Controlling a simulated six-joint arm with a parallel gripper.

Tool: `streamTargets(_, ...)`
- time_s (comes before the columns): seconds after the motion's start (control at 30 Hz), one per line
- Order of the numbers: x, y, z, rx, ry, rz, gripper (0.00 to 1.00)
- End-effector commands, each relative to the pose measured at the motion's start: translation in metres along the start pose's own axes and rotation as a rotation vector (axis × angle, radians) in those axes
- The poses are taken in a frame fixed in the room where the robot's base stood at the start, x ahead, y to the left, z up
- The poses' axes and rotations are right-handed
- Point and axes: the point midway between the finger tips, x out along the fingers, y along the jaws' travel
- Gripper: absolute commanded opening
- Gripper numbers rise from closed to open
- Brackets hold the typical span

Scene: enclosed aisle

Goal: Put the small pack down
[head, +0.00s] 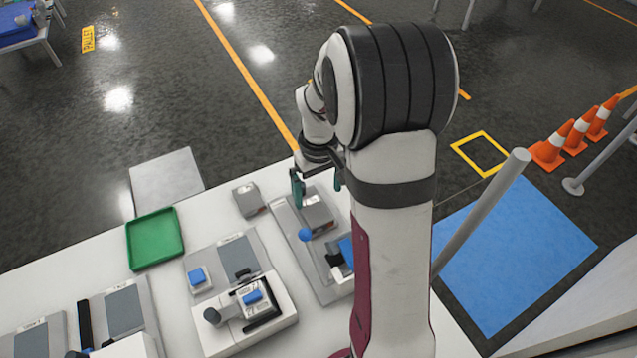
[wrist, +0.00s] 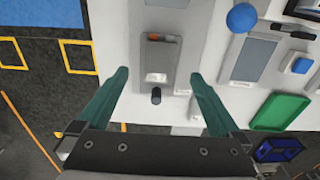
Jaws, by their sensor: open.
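My gripper (wrist: 158,82) is open with teal fingers. In the head view my gripper (head: 317,185) is just above the far end of a grey box-shaped item (head: 318,215). In the wrist view this grey item (wrist: 162,57) lies between and beyond the fingers, with an orange and dark marking, a pale patch and a black knob at its near end. I cannot tell whether the fingers touch it. A second small grey box (head: 246,200) with a reddish label sits on the table, left of my gripper. Which of the two is the small pack is not clear.
The grey item is on a grey plate (head: 283,222) with a blue ball (head: 305,234) close by. A green tray (head: 155,239) stands left. Devices with pads and blue buttons fill the near table (head: 72,273). Orange cones (head: 550,148) and a blue mat (head: 515,250) are right.

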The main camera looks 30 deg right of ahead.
Motion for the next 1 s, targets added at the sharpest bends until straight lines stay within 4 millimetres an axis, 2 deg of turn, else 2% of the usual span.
streamTargets(0.1, -0.022, 0.0, -0.001, 0.0, 0.002, 0.001, 1.0)
streamTargets(0.17, -0.029, 0.0, 0.0, 0.001, 0.001, -0.001, 1.0)
streamTargets(0.27, -0.049, -0.016, 0.013, 0.035, 0.004, -0.01, 1.0)
streamTargets(0.37, -0.085, -0.059, 0.06, 0.145, 0.004, -0.042, 1.0)
streamTargets(0.43, -0.102, -0.09, 0.105, 0.241, -0.006, -0.072, 1.0)
streamTargets(0.53, -0.112, -0.123, 0.167, 0.363, -0.028, -0.112, 1.0)
streamTargets(0.6, -0.11, -0.136, 0.199, 0.425, -0.045, -0.132, 1.0)
streamTargets(0.63, -0.109, -0.14, 0.208, 0.445, -0.05, -0.138, 1.0)
streamTargets(0.73, -0.107, -0.145, 0.224, 0.482, -0.062, -0.148, 1.0)
streamTargets(1.0, -0.106, -0.145, 0.225, 0.485, -0.064, -0.149, 1.0)
